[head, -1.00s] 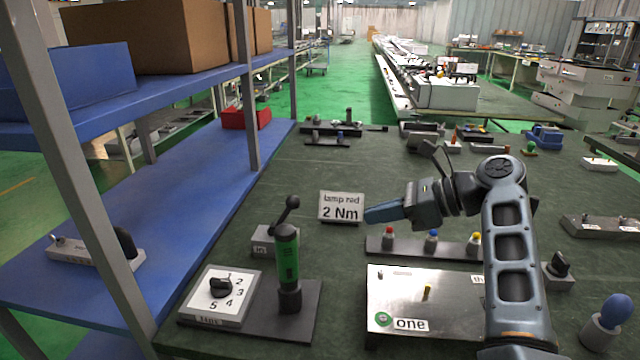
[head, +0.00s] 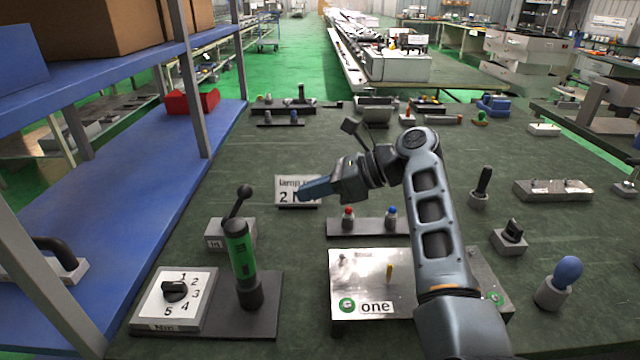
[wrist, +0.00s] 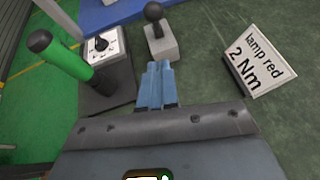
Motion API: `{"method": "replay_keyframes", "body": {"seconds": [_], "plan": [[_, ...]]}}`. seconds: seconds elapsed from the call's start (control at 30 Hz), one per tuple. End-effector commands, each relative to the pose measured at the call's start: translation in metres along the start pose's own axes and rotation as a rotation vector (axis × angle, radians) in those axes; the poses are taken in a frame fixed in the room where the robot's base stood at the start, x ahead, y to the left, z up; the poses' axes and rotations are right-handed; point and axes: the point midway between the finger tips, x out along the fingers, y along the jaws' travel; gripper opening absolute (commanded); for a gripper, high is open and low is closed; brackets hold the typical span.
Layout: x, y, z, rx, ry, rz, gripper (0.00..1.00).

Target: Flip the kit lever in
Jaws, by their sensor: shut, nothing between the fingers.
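A small grey block (head: 216,233) with a black ball-topped lever (head: 244,191) stands behind the green-handled tool. Its label seems to read "in"; I cannot make out the word "kit" on it. The lever leans up and to the right in the head view. In the wrist view the lever's ball (wrist: 153,12) and block (wrist: 162,43) lie just beyond the fingertips. My gripper (head: 303,194) is shut and empty, pointing left in front of the lamp sign, apart from the lever. Its blue fingers show together in the wrist view (wrist: 158,68).
The "2 Nm" sign (head: 284,186) stands behind my fingers. A metal panel marked "one" (head: 350,270) lies under my arm. A blue shelf (head: 150,190) borders the left.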

Motion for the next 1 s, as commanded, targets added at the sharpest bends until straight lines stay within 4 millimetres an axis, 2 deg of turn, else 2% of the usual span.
{"method": "replay_keyframes", "body": {"seconds": [0.1,0.27,0.4,0.63,1.0], "plan": [[0.025,0.001,0.000,-0.001,0.001,0.003,0.00],[0.055,0.001,0.001,0.000,0.001,0.003,0.00],[0.069,0.000,0.016,-0.002,0.000,0.001,0.00],[0.081,0.000,0.028,-0.001,0.000,0.000,0.00],[0.083,0.000,0.028,0.000,0.000,-0.001,0.00]]}}
